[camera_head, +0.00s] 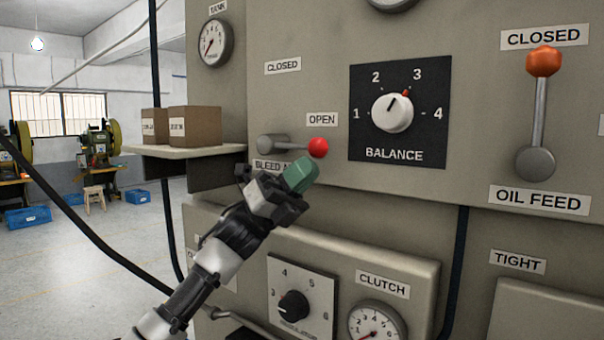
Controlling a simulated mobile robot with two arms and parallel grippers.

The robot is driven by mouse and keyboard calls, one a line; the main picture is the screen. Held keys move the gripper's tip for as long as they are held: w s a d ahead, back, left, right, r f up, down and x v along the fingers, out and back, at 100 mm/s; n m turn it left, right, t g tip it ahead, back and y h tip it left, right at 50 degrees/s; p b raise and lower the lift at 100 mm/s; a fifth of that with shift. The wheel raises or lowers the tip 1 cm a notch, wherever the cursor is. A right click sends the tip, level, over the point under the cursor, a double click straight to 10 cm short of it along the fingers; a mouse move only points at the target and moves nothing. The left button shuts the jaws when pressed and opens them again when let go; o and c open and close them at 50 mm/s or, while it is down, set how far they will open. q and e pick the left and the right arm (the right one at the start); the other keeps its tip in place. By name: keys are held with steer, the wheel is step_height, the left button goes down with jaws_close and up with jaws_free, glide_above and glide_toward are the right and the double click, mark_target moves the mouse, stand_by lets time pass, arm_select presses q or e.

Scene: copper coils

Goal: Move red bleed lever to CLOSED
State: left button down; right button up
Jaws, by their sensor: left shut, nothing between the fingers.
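The red bleed lever is a grey arm from a pivot at the left with a red ball knob (318,148) at its right end. It lies about level, with its knob just below the OPEN label (322,119). The CLOSED label (283,66) is higher up, above the pivot. The BLEED label (268,165) below the lever is partly hidden by my gripper. My left gripper (302,175) is shut and empty, its green fingertips just below and left of the red knob. I cannot tell whether they touch it. My right gripper is not in view.
A balance dial (392,113) is right of the lever. An oil feed lever with an orange knob (543,61) stands upright at far right. A shelf (190,151) with cardboard boxes (195,127) juts out at left. Below are a regulator knob (293,306) and a clutch gauge (376,322).

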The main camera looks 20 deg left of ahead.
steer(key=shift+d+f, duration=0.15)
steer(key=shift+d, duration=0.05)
arm_select(q)
steer(key=shift+d+r+n+t+h+b, duration=0.1)
steer(key=shift+r+n+t+h+b, duration=0.2)
steer(key=shift+n+t+b, duration=0.25)
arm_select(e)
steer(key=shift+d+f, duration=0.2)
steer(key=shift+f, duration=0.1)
